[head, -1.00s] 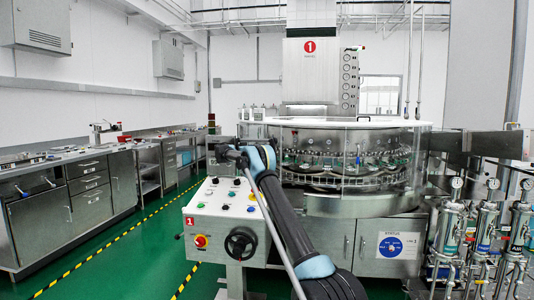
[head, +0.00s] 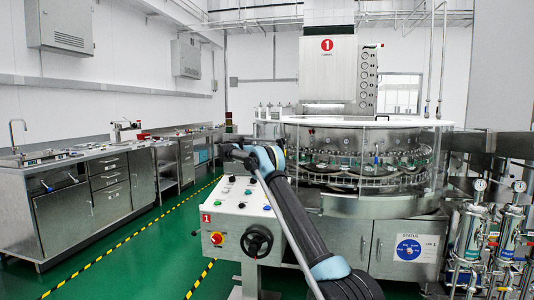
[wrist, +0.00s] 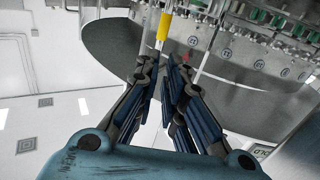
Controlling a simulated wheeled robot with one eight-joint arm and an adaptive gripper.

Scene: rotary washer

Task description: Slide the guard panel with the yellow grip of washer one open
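Washer one (head: 325,80), marked with a red 1, stands at the centre right of the head view. Its round carousel sits behind clear guard panels (head: 340,145). In the wrist view, the yellow grip (wrist: 163,27) is an upright bar at the top, just beyond my fingertips and slightly left of the middle between them. I see nothing held. My gripper (wrist: 165,68) is open, with a gap between its dark blue finger pads. In the head view my gripper (head: 232,150) is small, left of the washer; the yellow grip cannot be made out there.
A control console (head: 240,215) with buttons and a black handwheel stands in front of the washer, below my arm. Steel benches (head: 80,195) line the left wall. Filter housings (head: 480,235) stand at the right. Green floor (head: 145,245) is clear between benches and console.

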